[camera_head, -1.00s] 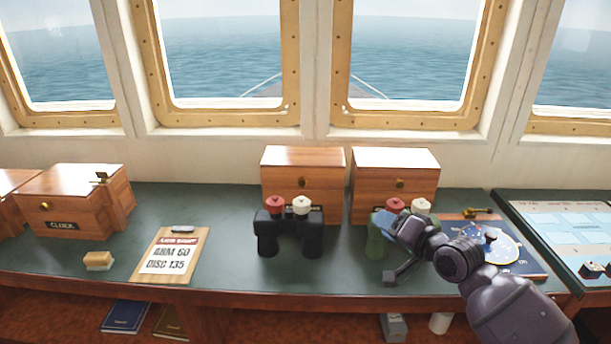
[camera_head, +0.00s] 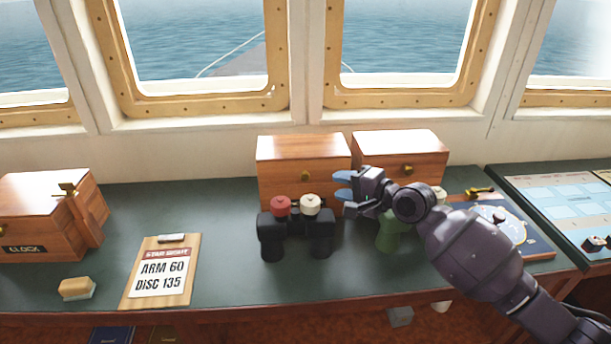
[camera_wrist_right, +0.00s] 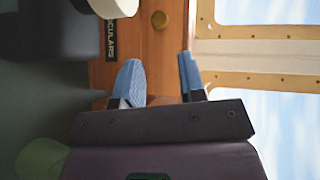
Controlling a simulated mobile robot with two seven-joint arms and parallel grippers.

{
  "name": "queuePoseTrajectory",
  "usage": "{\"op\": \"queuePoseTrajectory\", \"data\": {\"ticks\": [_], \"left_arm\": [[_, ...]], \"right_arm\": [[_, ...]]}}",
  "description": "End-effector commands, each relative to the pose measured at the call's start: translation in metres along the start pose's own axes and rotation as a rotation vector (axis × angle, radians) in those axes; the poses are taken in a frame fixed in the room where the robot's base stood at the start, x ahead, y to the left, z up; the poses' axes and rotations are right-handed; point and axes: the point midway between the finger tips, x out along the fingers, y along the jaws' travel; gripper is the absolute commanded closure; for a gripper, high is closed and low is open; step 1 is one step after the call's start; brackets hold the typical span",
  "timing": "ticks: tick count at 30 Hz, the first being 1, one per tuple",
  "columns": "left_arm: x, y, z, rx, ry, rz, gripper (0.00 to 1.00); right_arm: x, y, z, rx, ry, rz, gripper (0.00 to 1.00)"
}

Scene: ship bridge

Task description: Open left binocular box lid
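The left binocular box (camera_head: 302,148) is a closed wooden box with a brass knob on its front, against the wall under the windows. In the right wrist view its front (camera_wrist_right: 140,50) shows the knob (camera_wrist_right: 160,20) and a dark label that is partly cut off. My right gripper (camera_head: 344,185) is open and empty in front of the box's right side, with blue fingertips. In the wrist view the open fingers (camera_wrist_right: 160,74) point toward the box front, with the knob beyond them. My left gripper is not in view.
Black binoculars (camera_head: 296,232) with red and white caps stand in front of the left box. Green binoculars (camera_head: 390,238) are partly hidden by my right arm. A second wooden box (camera_head: 400,145) stands at right. A clipboard (camera_head: 160,272) and clock box (camera_head: 45,215) are at left.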

Motion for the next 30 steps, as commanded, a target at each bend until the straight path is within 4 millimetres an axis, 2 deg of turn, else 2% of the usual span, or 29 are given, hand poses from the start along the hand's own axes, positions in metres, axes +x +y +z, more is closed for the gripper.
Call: {"op": "queuePoseTrajectory", "data": {"ticks": [12, 18, 24, 30], "left_arm": [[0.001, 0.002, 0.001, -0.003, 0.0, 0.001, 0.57], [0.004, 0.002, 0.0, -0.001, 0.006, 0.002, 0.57], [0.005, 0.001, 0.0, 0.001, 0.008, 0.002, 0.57], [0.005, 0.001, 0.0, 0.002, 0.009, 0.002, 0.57]], "right_arm": [[0.067, 0.0, 0.001, -0.002, -0.001, 0.0, 0.63], [0.09, 0.0, 0.001, -0.002, -0.001, 0.0, 0.63], [0.1, 0.0, 0.0, -0.002, 0.0, 0.001, 0.63], [0.101, 0.0, 0.0, -0.003, 0.0, 0.001, 0.63]]}}
